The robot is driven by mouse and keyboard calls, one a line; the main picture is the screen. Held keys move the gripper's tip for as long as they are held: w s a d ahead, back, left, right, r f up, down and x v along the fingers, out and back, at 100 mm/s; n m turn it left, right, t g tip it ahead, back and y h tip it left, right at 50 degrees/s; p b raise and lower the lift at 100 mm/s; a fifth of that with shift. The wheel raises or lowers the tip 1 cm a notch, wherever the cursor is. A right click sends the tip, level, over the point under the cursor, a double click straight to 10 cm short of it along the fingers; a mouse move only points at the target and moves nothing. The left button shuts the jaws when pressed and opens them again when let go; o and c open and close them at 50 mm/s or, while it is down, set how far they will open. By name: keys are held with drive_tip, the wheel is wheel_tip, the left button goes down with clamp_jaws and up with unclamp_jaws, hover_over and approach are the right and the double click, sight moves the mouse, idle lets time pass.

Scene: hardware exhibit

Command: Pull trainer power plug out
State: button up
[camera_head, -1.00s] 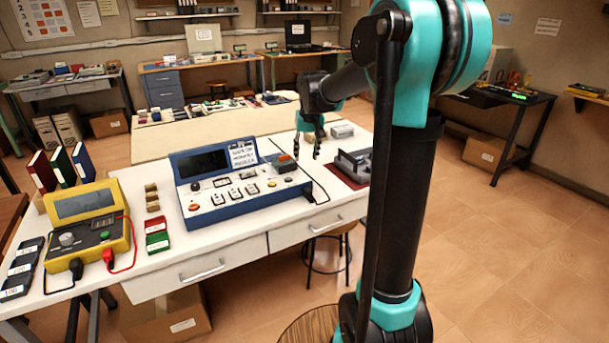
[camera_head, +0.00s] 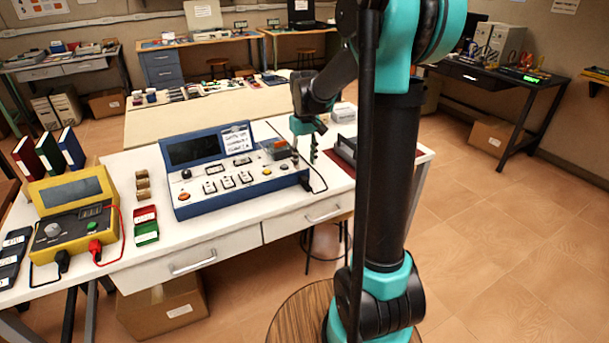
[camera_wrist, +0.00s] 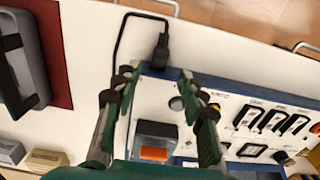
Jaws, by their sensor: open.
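The trainer is a blue console (camera_head: 200,208) with a white button panel, standing on the white bench. It also shows in the wrist view (camera_wrist: 146,102). Its black power plug (camera_wrist: 160,54) sits at the trainer's edge, with a black cable looping away to the left in the wrist view. My gripper (camera_head: 304,154) hangs over the right end of the trainer. In the wrist view my gripper (camera_wrist: 157,78) is open and empty, with the plug beyond its fingertips, roughly in line with the gap.
An orange-and-black switch (camera_wrist: 155,142) lies between my fingers in the wrist view. A grey device (camera_wrist: 22,60) on a red mat stands beside the trainer. A yellow meter (camera_head: 70,222) and coloured binders (camera_head: 48,152) are at the left. Bare bench lies around the plug.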

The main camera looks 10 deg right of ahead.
sight(304, 177)
drive_tip(key=shift+f, duration=3.2)
drive_tip(key=shift+c, duration=0.6)
clamp_jaws()
